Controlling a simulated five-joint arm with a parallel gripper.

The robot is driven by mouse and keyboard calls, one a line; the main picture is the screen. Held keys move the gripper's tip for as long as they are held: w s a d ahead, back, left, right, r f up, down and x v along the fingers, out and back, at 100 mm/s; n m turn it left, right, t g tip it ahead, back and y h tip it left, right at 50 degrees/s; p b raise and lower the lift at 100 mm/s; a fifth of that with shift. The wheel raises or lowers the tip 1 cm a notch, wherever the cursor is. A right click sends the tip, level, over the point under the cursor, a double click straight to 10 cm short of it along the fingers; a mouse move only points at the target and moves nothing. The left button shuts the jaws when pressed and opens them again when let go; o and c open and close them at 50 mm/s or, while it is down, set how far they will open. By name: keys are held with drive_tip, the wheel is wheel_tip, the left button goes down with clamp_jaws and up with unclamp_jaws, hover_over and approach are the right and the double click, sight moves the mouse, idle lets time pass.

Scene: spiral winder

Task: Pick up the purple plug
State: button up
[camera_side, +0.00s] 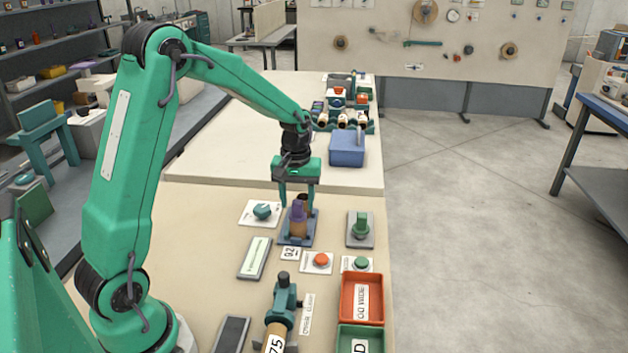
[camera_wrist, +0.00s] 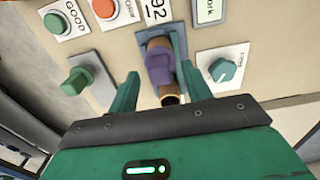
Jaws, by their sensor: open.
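The purple plug (camera_side: 298,211) stands in a brown tube-like piece (camera_side: 299,229) on a small blue base (camera_side: 283,239) on the bench. In the wrist view the purple plug (camera_wrist: 159,69) lies ahead of my fingers, a little left of the middle of the gap. My gripper (camera_side: 299,201) is open, with its green fingers pointing down close around the plug's height. I cannot tell whether a finger touches the plug.
A teal dial (camera_side: 262,211) stands left of the plug and a green switch (camera_side: 361,224) right. Red (camera_side: 317,260) and green (camera_side: 361,264) buttons lie nearer. A red tray (camera_side: 380,299) and green tray (camera_side: 371,331) stand at front right. A blue box (camera_side: 347,149) stands behind.

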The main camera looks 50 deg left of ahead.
drive_tip(key=shift+f, duration=1.05)
drive_tip(key=shift+c, duration=0.2)
clamp_jaws()
